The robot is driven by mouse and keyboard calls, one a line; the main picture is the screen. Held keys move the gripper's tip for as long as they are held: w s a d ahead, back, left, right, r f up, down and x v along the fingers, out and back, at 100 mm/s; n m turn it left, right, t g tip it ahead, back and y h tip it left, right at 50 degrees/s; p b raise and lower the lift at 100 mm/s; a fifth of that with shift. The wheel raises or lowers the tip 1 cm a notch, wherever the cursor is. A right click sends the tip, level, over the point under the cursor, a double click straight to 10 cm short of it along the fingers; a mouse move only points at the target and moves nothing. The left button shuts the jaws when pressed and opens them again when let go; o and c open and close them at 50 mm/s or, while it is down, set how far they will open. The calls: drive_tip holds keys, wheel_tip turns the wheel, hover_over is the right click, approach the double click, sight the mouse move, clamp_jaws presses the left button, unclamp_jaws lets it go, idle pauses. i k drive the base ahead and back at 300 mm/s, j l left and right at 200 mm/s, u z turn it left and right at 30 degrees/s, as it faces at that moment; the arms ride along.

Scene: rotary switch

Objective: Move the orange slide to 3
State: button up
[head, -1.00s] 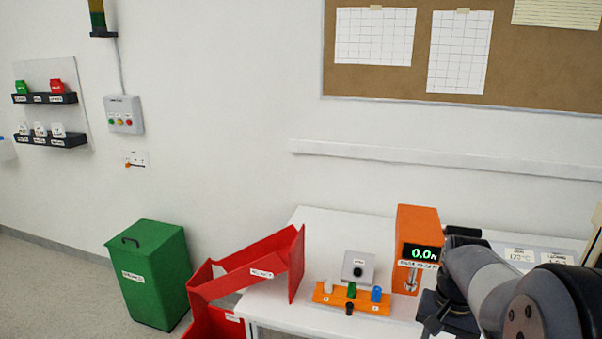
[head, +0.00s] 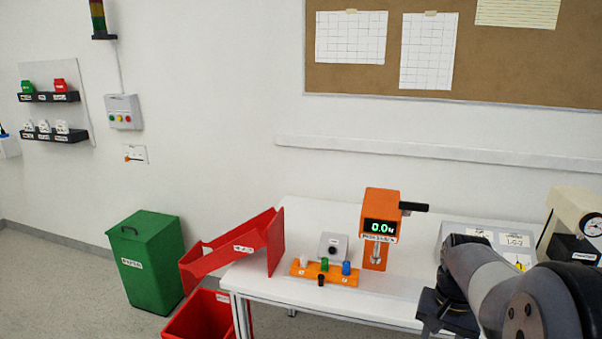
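A small white plate with an orange slide (head: 129,159) is on the wall at the left, below the grey box with coloured buttons. The orange slide sits near the lower left of the plate; its marks are too small to read. My gripper (head: 434,312) is at the lower right, in front of the table and far from the slide. It points downward and is partly hidden in dark shapes, so its finger opening cannot be made out. Nothing is visibly held.
A green bin (head: 146,262) stands on the floor below the plate. A red chute (head: 235,250) juts from the white table (head: 300,215), above a red crate (head: 198,318). An orange device (head: 381,205) stands on the table. Floor at far left is clear.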

sight(334, 275)
drive_tip(key=i+j, duration=0.95)
drive_tip(key=i, duration=0.05)
